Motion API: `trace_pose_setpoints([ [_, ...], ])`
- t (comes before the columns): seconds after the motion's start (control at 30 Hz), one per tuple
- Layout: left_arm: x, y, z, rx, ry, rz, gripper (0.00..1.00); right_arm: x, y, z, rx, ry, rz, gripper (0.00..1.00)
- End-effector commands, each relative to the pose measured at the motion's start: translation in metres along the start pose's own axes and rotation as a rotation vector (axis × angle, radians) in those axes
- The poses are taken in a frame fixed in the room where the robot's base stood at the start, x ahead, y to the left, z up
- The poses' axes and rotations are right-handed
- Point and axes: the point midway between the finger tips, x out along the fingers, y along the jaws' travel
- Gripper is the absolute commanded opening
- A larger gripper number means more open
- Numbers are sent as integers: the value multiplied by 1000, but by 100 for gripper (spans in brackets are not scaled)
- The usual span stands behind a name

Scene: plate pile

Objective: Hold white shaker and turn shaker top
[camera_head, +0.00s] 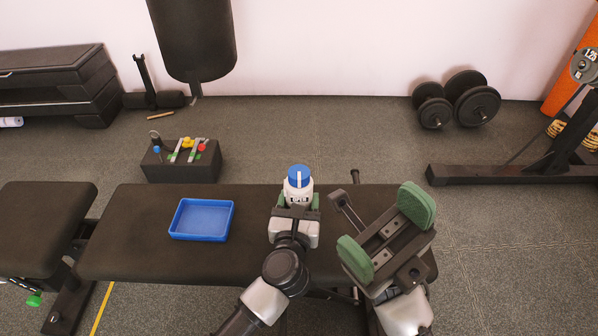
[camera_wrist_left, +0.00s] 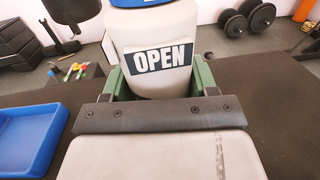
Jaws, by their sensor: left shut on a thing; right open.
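The white shaker (camera_head: 298,193) has a blue top (camera_head: 299,173) with a white stripe and a dark "OPEN" label. It stands upright at the far edge of the black bench. My left gripper (camera_head: 298,203) is shut on the shaker's body, with green pads on both sides. The left wrist view shows the white shaker (camera_wrist_left: 152,50) close up between the green pads of the left gripper (camera_wrist_left: 160,82); its top is mostly cut off. My right gripper (camera_head: 387,232) is open and empty to the right of the shaker, its green pads wide apart.
A blue tray (camera_head: 202,236) lies on the black bench (camera_head: 130,250) left of the shaker; it also shows in the left wrist view (camera_wrist_left: 28,140). A black box (camera_head: 182,163) with small coloured items stands behind the bench. Dumbbells (camera_head: 456,100) lie by the wall.

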Motion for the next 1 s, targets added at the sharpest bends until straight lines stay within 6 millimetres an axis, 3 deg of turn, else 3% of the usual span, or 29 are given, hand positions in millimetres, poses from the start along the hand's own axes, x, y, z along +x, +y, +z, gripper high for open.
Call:
trace_pose_setpoints([
  [0.27, 0, 0, 0, 0, 0, 0, 25, 17, -69, 40, 285, 165, -512, 70],
  [0.4, 0, 0, 0, 0, 0, 1, 25, 11, -100, 59, 411, 179, -810, 70],
  [0.6, 0, 0, 0, 1, 0, 1, 25, -14, -128, 90, 552, 99, -1264, 70],
  [0.73, 0, 0, 0, 1, 0, 1, 25, -36, -130, 115, 606, -26, -1567, 70],
  [0.83, 0, 0, 0, 1, 0, 1, 25, -53, -121, 136, 621, -169, -1793, 70],
  [1.0, 0, 0, 0, 1, 0, 1, 25, -75, -83, 176, 580, -507, -2140, 70],
])
